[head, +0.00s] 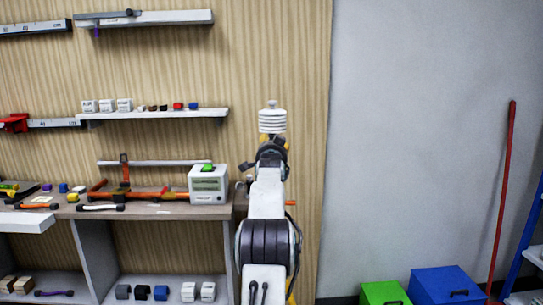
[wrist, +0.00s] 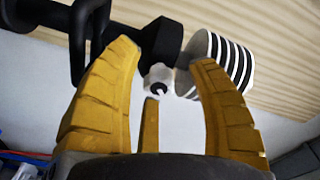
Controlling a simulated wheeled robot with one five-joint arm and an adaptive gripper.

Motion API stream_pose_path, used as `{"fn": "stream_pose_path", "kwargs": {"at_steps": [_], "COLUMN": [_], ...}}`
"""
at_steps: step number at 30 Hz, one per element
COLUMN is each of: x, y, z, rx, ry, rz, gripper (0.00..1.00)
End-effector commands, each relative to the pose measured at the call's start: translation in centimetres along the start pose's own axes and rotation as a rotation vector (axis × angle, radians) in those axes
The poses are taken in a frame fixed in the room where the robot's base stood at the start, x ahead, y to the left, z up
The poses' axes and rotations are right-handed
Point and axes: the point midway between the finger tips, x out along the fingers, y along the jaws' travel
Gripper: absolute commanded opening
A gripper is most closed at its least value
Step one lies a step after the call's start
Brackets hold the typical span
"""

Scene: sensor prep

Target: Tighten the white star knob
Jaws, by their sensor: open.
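The white star knob (wrist: 157,78) shows in the wrist view, on the end of a black clamp body (wrist: 163,42). A white louvred sensor shield (wrist: 222,58) is to the right of it; it also shows in the head view (head: 272,120), above my gripper (head: 273,143). In the wrist view my gripper (wrist: 164,60) is open, with yellow fingers to the left and right of the knob and a third finger below it. I cannot tell whether any finger touches the knob. In the head view the knob is hidden behind my gripper.
A workbench (head: 150,208) with tools and a white box (head: 208,185) with a green top stands at left. Shelves (head: 150,115) hang on the slatted wall. Green (head: 384,295) and blue (head: 445,285) boxes are on the floor at right, near a red pole (head: 502,200).

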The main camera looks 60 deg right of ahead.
Motion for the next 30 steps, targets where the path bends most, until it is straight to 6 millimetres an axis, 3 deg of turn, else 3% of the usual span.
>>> {"fn": "stream_pose_path", "kwargs": {"at_steps": [30], "x": [-10.2], "y": [0.0], "z": [0.1], "rx": [0.0], "ry": [-0.002], "rz": [0.0], "gripper": [0.53]}}
